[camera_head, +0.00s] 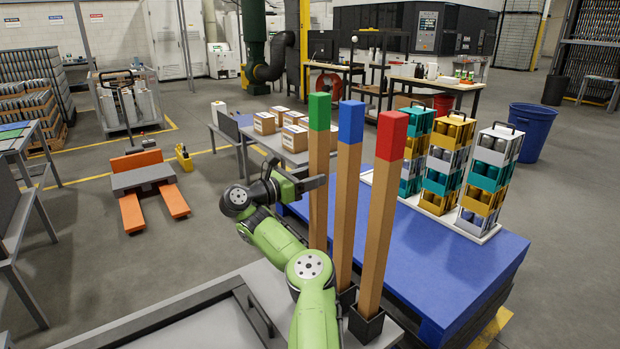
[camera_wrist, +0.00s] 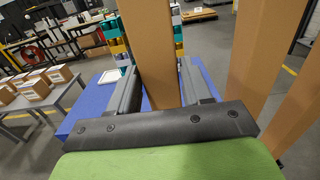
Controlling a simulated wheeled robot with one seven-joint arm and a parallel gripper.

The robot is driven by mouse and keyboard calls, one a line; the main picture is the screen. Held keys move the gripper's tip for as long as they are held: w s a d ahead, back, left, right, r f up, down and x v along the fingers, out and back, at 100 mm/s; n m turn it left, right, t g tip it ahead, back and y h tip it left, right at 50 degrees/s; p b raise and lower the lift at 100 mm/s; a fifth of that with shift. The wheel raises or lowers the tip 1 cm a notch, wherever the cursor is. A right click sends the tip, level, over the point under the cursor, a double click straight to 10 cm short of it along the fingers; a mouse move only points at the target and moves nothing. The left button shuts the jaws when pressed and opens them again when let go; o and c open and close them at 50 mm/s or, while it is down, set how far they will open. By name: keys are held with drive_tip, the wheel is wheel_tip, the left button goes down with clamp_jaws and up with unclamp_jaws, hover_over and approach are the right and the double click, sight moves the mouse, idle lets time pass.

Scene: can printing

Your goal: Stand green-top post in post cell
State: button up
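The green-top post (camera_head: 318,160) is a tall wooden post with a green cap, standing nearly upright on the left of the row. My gripper (camera_head: 317,182) is around its upper part; in the wrist view its two dark fingers (camera_wrist: 160,85) lie close against both sides of the post (camera_wrist: 152,50) and look shut on it. The post's lower end is hidden behind my arm, so I cannot tell whether it is in a cell. The blue-top post (camera_head: 349,170) and the red-top post (camera_head: 381,215) lean slightly, each in a dark square cell (camera_head: 366,325).
A blue platform (camera_head: 470,265) behind the posts carries stacked can crates (camera_head: 490,180) on a white board. A grey table (camera_head: 290,153) with cardboard boxes stands behind my gripper. The blue-top and red-top posts stand close on the right.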

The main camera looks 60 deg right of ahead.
drive_tip(key=o, duration=0.4)
drive_tip(key=shift+r, duration=0.1)
drive_tip(key=shift+c, duration=0.2)
drive_tip(key=b+v, duration=1.1)
drive_tip(key=v, duration=0.4)
drive_tip(key=shift+a, duration=0.35)
drive_tip(key=shift+w, duration=0.2)
